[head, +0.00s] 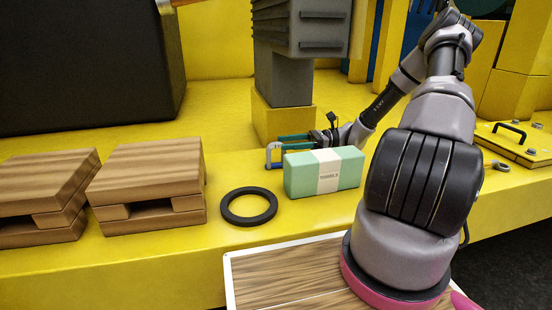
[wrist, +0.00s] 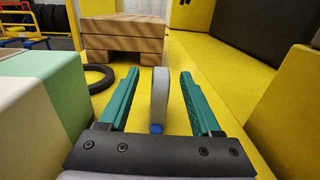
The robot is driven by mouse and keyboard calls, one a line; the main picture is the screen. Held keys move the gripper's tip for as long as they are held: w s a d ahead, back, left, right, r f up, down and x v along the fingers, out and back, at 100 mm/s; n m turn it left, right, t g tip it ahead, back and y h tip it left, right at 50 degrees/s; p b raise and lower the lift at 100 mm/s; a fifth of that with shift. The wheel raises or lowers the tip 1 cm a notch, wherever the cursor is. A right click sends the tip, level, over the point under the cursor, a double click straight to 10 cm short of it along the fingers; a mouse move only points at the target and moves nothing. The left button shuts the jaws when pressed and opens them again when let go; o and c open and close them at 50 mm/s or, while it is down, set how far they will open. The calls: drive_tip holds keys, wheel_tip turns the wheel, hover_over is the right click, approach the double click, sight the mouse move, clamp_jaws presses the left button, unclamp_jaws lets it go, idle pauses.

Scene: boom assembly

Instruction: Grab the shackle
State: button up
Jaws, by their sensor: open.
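The shackle (head: 272,155) is a small grey bow with a blue part, upright on the yellow deck just behind the left end of the green box. In the wrist view the grey shackle (wrist: 160,96) stands edge-on between my two teal fingers, with its blue part low down. My gripper (wrist: 160,76) is open, with a visible gap on each side of the shackle. In the head view my gripper (head: 284,142) reaches in low from the right, behind the green box, which hides part of it.
The mint-green box (head: 300,176) with a white band stands close beside my gripper. Wooden pallet-like blocks (head: 148,170) stand at the left. A grey post on a yellow block (head: 283,120) rises behind. A white-edged wooden board (head: 270,283) is in front.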

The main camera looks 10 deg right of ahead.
sight(276, 143)
drive_tip(key=a, duration=0.4)
drive_tip(key=shift+w+f, duration=0.1)
drive_tip(key=shift+w, duration=0.1)
clamp_jaws()
idle(1.2)
